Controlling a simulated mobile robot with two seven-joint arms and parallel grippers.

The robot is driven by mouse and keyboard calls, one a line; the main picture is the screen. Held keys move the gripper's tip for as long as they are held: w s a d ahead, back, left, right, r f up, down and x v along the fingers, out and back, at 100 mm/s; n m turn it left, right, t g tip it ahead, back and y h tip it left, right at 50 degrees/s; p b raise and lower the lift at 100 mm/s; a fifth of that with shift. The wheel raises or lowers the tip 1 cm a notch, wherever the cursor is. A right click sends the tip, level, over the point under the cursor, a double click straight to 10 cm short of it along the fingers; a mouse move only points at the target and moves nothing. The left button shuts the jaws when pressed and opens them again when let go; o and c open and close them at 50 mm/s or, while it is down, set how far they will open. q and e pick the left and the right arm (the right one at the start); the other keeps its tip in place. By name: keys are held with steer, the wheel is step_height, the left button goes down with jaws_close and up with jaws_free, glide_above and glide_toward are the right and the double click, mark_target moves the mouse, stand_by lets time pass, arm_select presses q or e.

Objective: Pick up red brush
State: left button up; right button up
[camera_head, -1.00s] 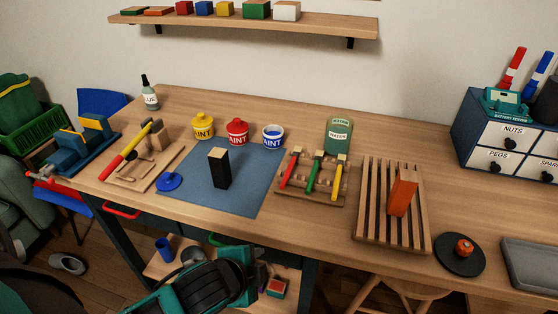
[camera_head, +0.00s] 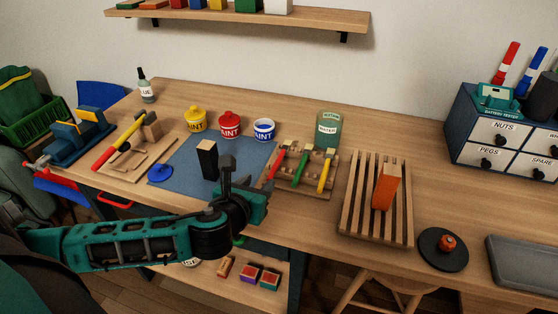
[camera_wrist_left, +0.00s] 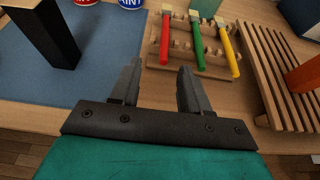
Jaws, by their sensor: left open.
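The red brush (camera_head: 277,163) lies on a wooden brush rack (camera_head: 300,188), the leftmost of three, beside a green brush (camera_head: 302,166) and a yellow brush (camera_head: 325,176). In the left wrist view the red brush (camera_wrist_left: 165,42) is just beyond my fingertips, its pale bristle end pointing away. My left gripper (camera_head: 245,174) is open and empty, at the table's front edge, short of the rack. In the left wrist view its two fingers (camera_wrist_left: 160,68) point toward the red brush without touching it. My right gripper is not in view.
A black block (camera_head: 207,160) stands upright on the blue mat (camera_head: 185,183), left of my gripper. Paint pots (camera_head: 229,126) stand behind it. A slatted rack (camera_head: 350,215) with an orange block (camera_head: 386,187) is to the right. A water jar (camera_head: 328,130) stands behind the brushes.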

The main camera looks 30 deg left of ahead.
mark_target(270, 176)
arm_select(q)
steer(key=shift+d+b+x, duration=0.15)
steer(key=shift+d+x, duration=0.05)
steer(key=shift+x, duration=1.45)
steer(key=shift+d+b+x, duration=0.15)
steer(key=shift+d+x, duration=0.05)
steer(key=shift+x, duration=1.5)
steer(key=shift+f, duration=0.1)
steer(key=shift+c, duration=0.4)
jaws_close()
